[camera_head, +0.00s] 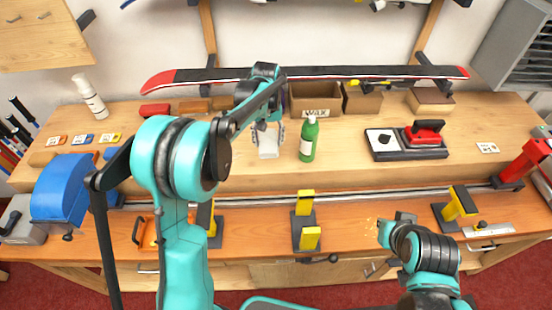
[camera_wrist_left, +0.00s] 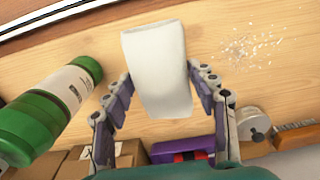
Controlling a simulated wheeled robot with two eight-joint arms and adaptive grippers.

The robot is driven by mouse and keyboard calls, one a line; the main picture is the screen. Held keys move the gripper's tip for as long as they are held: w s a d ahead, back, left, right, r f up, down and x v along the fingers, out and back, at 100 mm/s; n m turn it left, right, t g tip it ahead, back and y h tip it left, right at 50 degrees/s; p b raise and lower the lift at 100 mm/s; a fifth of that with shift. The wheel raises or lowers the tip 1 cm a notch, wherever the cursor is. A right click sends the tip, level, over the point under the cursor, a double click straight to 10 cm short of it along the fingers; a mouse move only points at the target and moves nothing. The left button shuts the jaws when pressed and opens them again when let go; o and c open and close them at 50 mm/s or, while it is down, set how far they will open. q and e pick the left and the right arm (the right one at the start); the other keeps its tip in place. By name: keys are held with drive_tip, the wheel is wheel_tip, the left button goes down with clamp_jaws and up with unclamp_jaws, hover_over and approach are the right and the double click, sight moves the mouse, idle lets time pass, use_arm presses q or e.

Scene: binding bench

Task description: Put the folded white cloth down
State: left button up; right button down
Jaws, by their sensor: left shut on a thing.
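The folded white cloth (camera_head: 268,147) is a small pale block at the middle of the raised wooden shelf in the head view. My left gripper (camera_head: 268,129) is above it, shut on it. In the left wrist view the cloth (camera_wrist_left: 157,70) stands out between the two fingers of the left gripper (camera_wrist_left: 159,82), one on each side. I cannot tell whether the cloth's lower end touches the wood.
A green bottle (camera_head: 308,139) stands just right of the cloth, and also shows in the wrist view (camera_wrist_left: 45,115). Cardboard bins (camera_head: 315,97) stand behind. Pale shavings (camera_wrist_left: 255,48) lie on the wood. A red-handled tool (camera_head: 425,134) on a dark pad is further right. Bare wood lies left of the cloth.

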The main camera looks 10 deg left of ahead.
use_arm(q)
wheel_tip(320, 180, down, 3)
drive_tip(key=shift+r, duration=0.15)
drive_tip(key=shift+f+b, duration=0.75)
drive_tip(key=shift+f, duration=1.25)
drive_tip(key=shift+r, duration=0.1)
drive_tip(key=o, duration=1.1)
drive_tip(key=shift+f, duration=0.2)
